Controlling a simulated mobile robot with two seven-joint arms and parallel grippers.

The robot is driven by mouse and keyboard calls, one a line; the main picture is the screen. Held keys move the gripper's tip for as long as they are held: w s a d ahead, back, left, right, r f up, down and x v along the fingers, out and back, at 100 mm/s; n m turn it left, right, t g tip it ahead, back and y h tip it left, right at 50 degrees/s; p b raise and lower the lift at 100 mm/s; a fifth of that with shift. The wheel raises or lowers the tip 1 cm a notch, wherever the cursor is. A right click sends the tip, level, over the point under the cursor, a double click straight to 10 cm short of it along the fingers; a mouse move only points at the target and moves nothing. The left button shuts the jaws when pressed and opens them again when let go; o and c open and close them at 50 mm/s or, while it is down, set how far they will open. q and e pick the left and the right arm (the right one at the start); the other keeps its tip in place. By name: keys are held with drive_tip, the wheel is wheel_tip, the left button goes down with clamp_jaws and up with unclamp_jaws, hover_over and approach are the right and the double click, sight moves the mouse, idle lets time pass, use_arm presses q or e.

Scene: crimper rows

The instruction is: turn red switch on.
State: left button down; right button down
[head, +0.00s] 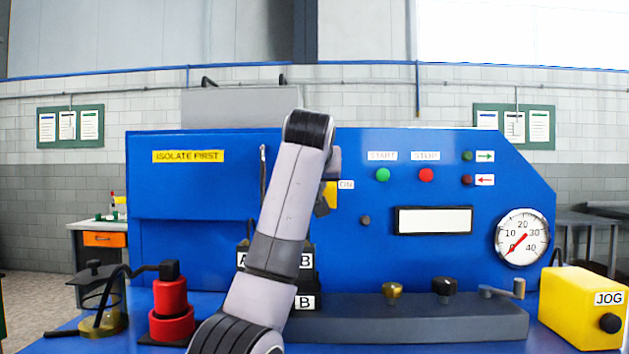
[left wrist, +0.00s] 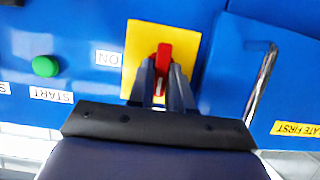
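The red switch (left wrist: 164,56) is a narrow red handle on a yellow plate (left wrist: 135,50), with an "ON" label (left wrist: 109,58) beside the plate. The handle stands upright in the left wrist view and does not point towards the label. My left gripper (left wrist: 162,72) has one finger on each side of the handle, very close to it; whether they press on it I cannot tell. In the head view my left arm hides the handle and fingers, and only part of the yellow plate (head: 331,194) and the "ON" label (head: 346,185) show. My right gripper is in neither view.
The blue panel carries a green button (head: 382,175), a red button (head: 426,175) and a gauge (head: 522,238). A metal bar handle (left wrist: 262,85) is near the switch. A red cylinder stack (head: 170,308) and a yellow JOG box (head: 580,305) stand in front.

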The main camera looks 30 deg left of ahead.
use_arm(q)
drive_tip(key=shift+w+d+f+m+g+y+p, duration=0.15)
drive_tip(key=shift+m+y+p, duration=1.1)
drive_tip(key=shift+m+p, duration=0.8)
drive_tip(key=shift+w+d+f+m+g+y+p, duration=0.1)
drive_tip(key=shift+d+f+m+y+p, duration=0.1)
drive_tip(key=shift+m+y+p, duration=1.75)
drive_tip(key=shift+w+d+f+m+g+y+p, duration=0.15)
drive_tip(key=shift+m+y+p, duration=0.45)
drive_tip(key=shift+m+p, duration=1.5)
drive_tip(key=shift+f+m+b, duration=0.1)
drive_tip(key=shift+m+b, duration=0.35)
drive_tip(key=shift+m, duration=0.25)
drive_tip(key=c, duration=1.1)
unclamp_jaws()
drive_tip(key=shift+s, duration=0.1)
drive_tip(key=shift+d, duration=0.1)
